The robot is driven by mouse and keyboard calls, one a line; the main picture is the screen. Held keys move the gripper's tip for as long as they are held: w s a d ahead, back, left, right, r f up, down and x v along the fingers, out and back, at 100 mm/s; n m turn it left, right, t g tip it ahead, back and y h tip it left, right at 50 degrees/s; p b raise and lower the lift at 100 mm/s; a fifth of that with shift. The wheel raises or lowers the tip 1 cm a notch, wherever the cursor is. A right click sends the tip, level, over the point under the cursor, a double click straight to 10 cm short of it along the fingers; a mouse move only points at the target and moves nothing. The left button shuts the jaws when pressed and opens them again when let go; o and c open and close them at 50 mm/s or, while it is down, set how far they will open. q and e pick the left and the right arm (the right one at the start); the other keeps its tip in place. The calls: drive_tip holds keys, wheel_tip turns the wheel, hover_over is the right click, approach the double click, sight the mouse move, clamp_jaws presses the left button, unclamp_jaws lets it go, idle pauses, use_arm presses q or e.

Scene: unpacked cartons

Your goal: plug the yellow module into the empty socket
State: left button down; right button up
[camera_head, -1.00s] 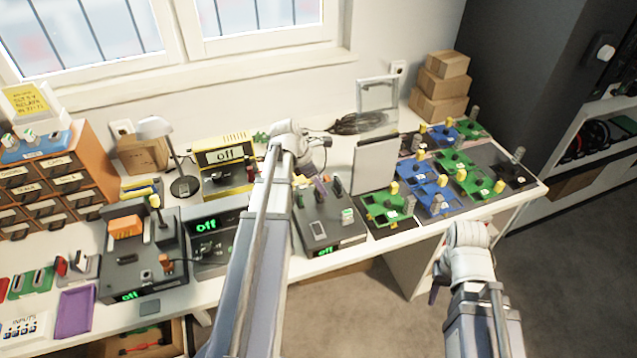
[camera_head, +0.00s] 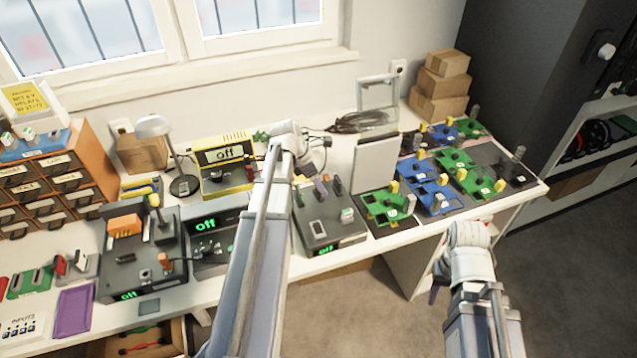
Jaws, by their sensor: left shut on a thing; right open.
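My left gripper (camera_head: 300,178) is above the bench near the middle grey box. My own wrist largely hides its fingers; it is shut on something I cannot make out. The middle grey box (camera_head: 335,230) has a green "off" display, a pale rectangular slot (camera_head: 318,228), a white-green module (camera_head: 347,215) and small upright parts at its back. A yellow unit (camera_head: 226,155) with an "off" display stands behind and left of my arm. I cannot tell for certain which piece is the yellow module or which socket is empty. My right gripper (camera_head: 436,282) is open, in front of the bench edge.
At the left are a dark box with an orange module (camera_head: 125,226), a purple tray (camera_head: 75,308) and a drawer cabinet (camera_head: 45,185). A lamp (camera_head: 154,128) stands behind. Green and blue boards (camera_head: 437,196) fill the right. A grey panel (camera_head: 374,165) stands upright between.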

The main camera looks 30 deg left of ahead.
use_arm(q)
drive_tip(key=shift+f, duration=0.25)
unclamp_jaws()
drive_tip(key=shift+r, duration=0.1)
drive_tip(key=p+v, duration=0.7)
drive_tip(key=shift+s+r, duration=0.15)
drive_tip(key=shift+r, duration=0.2)
